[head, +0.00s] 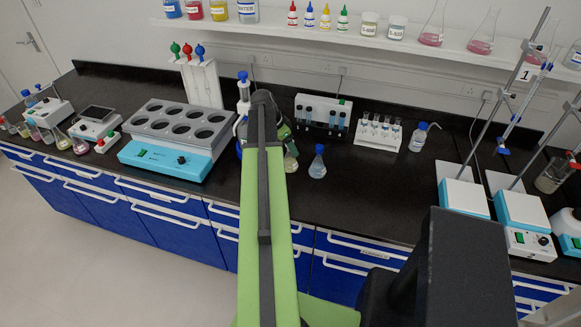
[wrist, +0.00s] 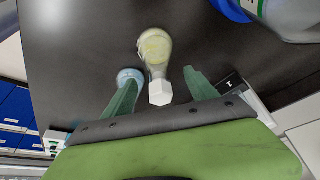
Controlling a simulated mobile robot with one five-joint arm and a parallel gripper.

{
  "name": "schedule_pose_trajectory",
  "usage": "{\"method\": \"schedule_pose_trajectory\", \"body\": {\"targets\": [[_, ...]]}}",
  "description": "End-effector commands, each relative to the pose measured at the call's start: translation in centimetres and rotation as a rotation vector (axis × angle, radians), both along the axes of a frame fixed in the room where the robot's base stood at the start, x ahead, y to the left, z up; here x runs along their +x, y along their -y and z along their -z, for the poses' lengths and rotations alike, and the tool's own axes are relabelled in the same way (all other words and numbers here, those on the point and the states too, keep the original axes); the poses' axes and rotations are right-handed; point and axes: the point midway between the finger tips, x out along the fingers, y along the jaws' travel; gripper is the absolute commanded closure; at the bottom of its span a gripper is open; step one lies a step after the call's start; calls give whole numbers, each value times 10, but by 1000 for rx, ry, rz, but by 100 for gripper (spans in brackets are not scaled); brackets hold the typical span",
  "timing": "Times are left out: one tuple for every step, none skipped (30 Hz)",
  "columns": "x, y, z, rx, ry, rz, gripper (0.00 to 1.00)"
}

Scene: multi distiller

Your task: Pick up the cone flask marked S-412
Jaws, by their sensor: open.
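A small flask with pale yellow contents and a white stopper (wrist: 155,47) stands on the black bench ahead of my gripper (wrist: 160,77) in the wrist view. My gripper is open, and the white stopper shows between its two fingers. The same yellowish flask (head: 291,161) is partly hidden by my arm in the head view. A flask with light blue liquid and a blue stopper (head: 318,167) stands to its right. A pale blue round shape (wrist: 130,74) shows behind the left finger. I cannot read S-412 on any flask.
A tall blue-capped bottle (head: 243,90) stands behind my arm, left of the flasks. A block with round wells (head: 180,130) is further left. A tube rack (head: 378,132) and wash bottle (head: 418,138) stand right. Bare bench lies right of the blue flask.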

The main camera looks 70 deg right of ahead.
Motion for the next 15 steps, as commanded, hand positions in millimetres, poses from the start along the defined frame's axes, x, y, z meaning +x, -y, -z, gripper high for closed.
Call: {"method": "schedule_pose_trajectory", "body": {"targets": [[-1,1,3,0,0,0,33],[-1,1,6,0,0,0,33],[-2,3,12,0,0,1,33],[-3,4,17,0,0,1,33],[-5,5,22,0,0,0,33],[-6,7,29,0,0,0,33],[-8,8,35,1,-1,0,33],[-9,10,40,1,-1,0,33],[-10,12,45,1,-1,0,33],[-12,13,48,1,-1,0,33],[-12,14,50,0,0,1,33],[-13,15,50,0,0,1,33],[-13,15,49,0,0,1,33],[-14,15,48,0,0,1,33],[-14,15,47,0,0,1,33]]}}
